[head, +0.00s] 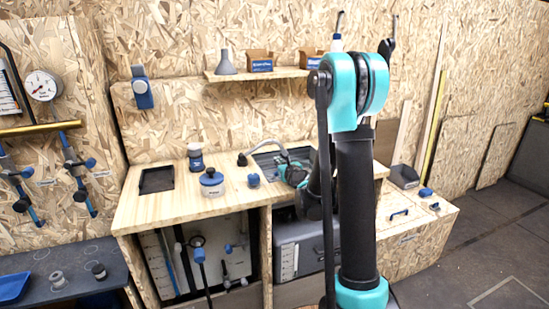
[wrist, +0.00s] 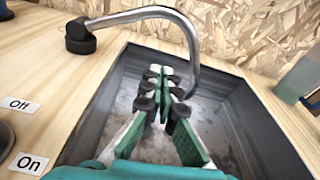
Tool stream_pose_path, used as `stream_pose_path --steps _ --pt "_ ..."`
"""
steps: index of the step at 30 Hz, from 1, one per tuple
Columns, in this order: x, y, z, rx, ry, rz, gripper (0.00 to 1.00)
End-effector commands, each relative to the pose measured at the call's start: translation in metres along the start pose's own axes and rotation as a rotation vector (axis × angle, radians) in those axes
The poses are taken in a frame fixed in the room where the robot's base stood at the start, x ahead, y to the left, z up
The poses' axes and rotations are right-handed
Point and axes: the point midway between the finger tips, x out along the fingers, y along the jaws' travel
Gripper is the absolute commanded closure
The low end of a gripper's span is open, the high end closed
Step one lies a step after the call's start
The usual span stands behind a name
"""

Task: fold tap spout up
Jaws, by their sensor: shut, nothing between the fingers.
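The tap spout (wrist: 185,32) is a bent silver pipe on a round black base (wrist: 80,36) at the sink's far left corner. It arches to the right over the grey sink (wrist: 245,125), and its end bends down beside my fingertips. In the head view the spout (head: 266,146) stands over the sink at the back of the wooden counter. My gripper (wrist: 165,80) is shut and empty, over the sink and under the spout's arch. I cannot tell whether the fingertips touch the spout's end. In the head view my gripper (head: 292,172) is partly hidden by my own arm.
"Off" (wrist: 18,105) and "On" (wrist: 29,163) labels lie left of the sink. A blue knob (head: 253,180) and a blue-lidded jar (head: 212,183) stand on the counter. A shelf (head: 225,75) with small boxes hangs above. A translucent container (wrist: 298,80) stands right of the sink.

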Motion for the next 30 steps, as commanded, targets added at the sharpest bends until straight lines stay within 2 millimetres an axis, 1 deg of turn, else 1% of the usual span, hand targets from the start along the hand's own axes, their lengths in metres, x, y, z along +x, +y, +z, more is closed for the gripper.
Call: stream_pose_path --steps 6,15,22,27,30 --pt "0.041 0.0 0.0 -0.002 0.001 0.001 1.0" --pt "0.088 0.0 0.0 -0.005 0.001 0.001 1.0" --pt "0.078 0.0 0.024 -0.004 0.001 0.0 1.0" --pt "0.074 0.0 0.035 -0.004 0.001 0.0 1.0" --pt "0.073 0.0 0.037 -0.004 0.001 0.0 1.0"
